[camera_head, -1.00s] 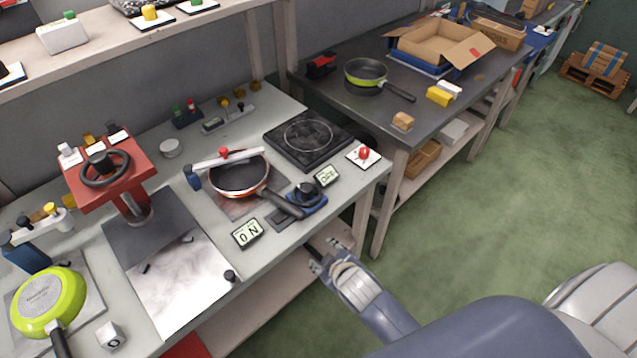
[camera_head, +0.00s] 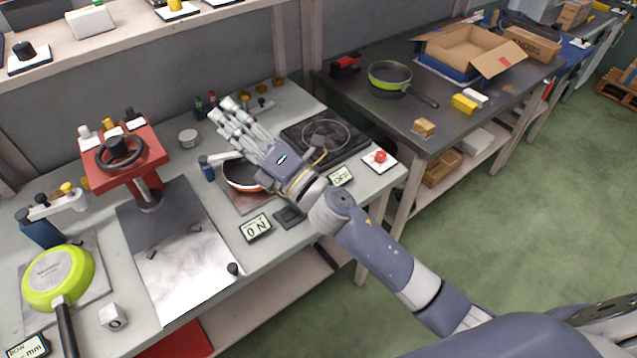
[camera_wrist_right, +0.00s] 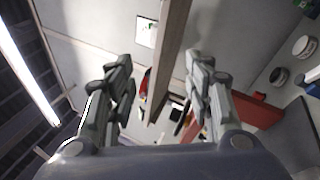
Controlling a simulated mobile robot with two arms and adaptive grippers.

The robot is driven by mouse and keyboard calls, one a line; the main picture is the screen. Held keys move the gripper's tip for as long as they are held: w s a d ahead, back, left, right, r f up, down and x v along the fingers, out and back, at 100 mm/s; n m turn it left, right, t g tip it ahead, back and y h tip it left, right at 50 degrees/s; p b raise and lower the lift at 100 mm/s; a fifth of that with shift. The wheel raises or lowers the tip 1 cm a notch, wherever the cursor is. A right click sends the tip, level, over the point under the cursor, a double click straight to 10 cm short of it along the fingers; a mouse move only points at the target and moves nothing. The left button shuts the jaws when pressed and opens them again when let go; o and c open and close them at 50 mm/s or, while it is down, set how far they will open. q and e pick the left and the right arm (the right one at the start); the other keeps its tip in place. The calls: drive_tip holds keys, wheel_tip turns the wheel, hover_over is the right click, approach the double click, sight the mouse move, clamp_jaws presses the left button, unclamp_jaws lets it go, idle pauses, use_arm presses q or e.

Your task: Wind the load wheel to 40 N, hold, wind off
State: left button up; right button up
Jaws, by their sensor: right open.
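A small display reading 0 N (camera_head: 255,228) stands on the grey bench. A black wheel (camera_head: 120,152) tops the red press (camera_head: 148,178) at left. The pan with the orange-red rim (camera_head: 240,178) sits at the bench's middle, partly hidden by my right arm. The dark blue unit with a black knob beside the pan is mostly hidden behind that arm; only its dark plate (camera_head: 288,217) shows. My right gripper (camera_head: 224,112) is open and empty, raised above the pan, fingers pointing up-left. Its spread fingers also show in the right wrist view (camera_wrist_right: 160,85). My left gripper is out of view.
A second display reads OFF (camera_head: 341,176), beside a red button (camera_head: 380,157). A black hotplate (camera_head: 335,140) is behind my right arm. A green pan (camera_head: 58,278) lies upside down at left. A shelf (camera_head: 150,38) runs above the bench.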

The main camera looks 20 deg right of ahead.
drive_tip(key=s+a+n+g+y, duration=0.25)
drive_tip(key=a+n+g, duration=0.3)
drive_tip(key=n, duration=0.35)
drive_tip(key=s+a+n+g+y, duration=0.25)
drive_tip(key=a+n+g, duration=0.3)
drive_tip(key=n, duration=0.35)
wheel_tip(320, 180, down, 9)
drive_tip(key=d+n+g+h, duration=0.3)
drive_tip(key=n+g+h, duration=0.25)
drive_tip(key=n, duration=0.35)
drive_tip(key=w+d+f+n+g+h, duration=0.1)
drive_tip(key=w+d+f+n+h, duration=0.15)
drive_tip(key=d+h, duration=0.65)
drive_tip(key=w+d+f+n+g+h, duration=0.1)
drive_tip(key=w+d+h, duration=0.25)
drive_tip(key=d, duration=1.15)
drive_tip(key=shift+t, duration=0.25)
wheel_tip(320, 180, down, 10)
drive_tip(key=shift+s+f+p, duration=0.15)
drive_tip(key=shift+p, duration=1.1)
drive_tip(key=shift+c, duration=0.4)
